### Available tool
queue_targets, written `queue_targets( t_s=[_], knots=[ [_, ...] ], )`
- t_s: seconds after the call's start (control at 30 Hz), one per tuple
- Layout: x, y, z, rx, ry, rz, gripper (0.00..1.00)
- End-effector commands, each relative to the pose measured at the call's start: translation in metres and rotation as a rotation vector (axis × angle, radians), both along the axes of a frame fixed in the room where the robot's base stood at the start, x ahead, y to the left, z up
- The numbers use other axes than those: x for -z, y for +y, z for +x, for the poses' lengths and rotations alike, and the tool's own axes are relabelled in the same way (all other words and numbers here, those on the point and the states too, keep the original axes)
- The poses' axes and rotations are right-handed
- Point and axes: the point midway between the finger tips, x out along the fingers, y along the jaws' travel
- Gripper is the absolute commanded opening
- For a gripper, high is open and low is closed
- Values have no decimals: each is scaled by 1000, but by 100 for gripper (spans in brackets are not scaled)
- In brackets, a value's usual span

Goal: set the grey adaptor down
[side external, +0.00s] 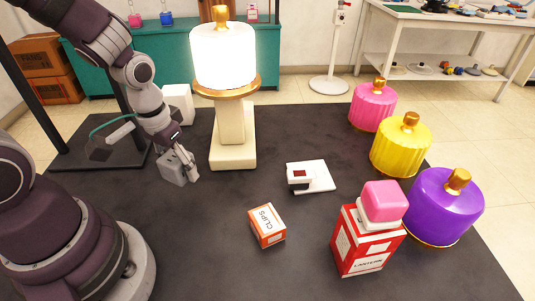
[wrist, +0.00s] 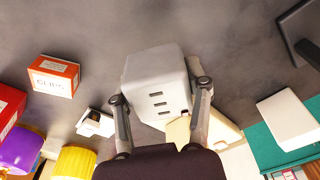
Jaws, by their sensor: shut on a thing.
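The grey adaptor (side external: 172,169) is a light grey block with rounded edges. In the wrist view the adaptor (wrist: 155,75) shows three dark slots on one face. My gripper (side external: 181,163) is shut on it, with one finger on each side; the fingers of my gripper (wrist: 160,92) also show in the wrist view. The adaptor is low over the dark table (side external: 210,235), left of the lamp's foot. I cannot tell whether its underside touches the table.
A lit lamp (side external: 223,60) on a cream stand (side external: 232,150) is close to the right. A white-and-brown device (side external: 315,176), an orange clips box (side external: 267,225), a red box (side external: 362,245) with a pink block (side external: 384,201), and pink, yellow and purple domes stand further right.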

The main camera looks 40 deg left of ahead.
Motion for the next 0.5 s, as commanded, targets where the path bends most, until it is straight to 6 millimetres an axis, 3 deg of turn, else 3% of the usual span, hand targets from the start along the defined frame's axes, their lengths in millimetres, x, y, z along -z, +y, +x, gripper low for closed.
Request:
queue_targets(
  t_s=[0.03, 0.1, 0.3, 0.37, 0.5],
  knots=[
    [4, 22, -7, -133, 5, 0, 12],
    [7, 45, -16, -287, 3, 1, 12],
    [13, 78, -36, -529, 0, 3, 12],
    [14, 83, -34, -550, -1, 3, 12],
    [18, 105, -5, -554, -2, 2, 12]
  ],
)
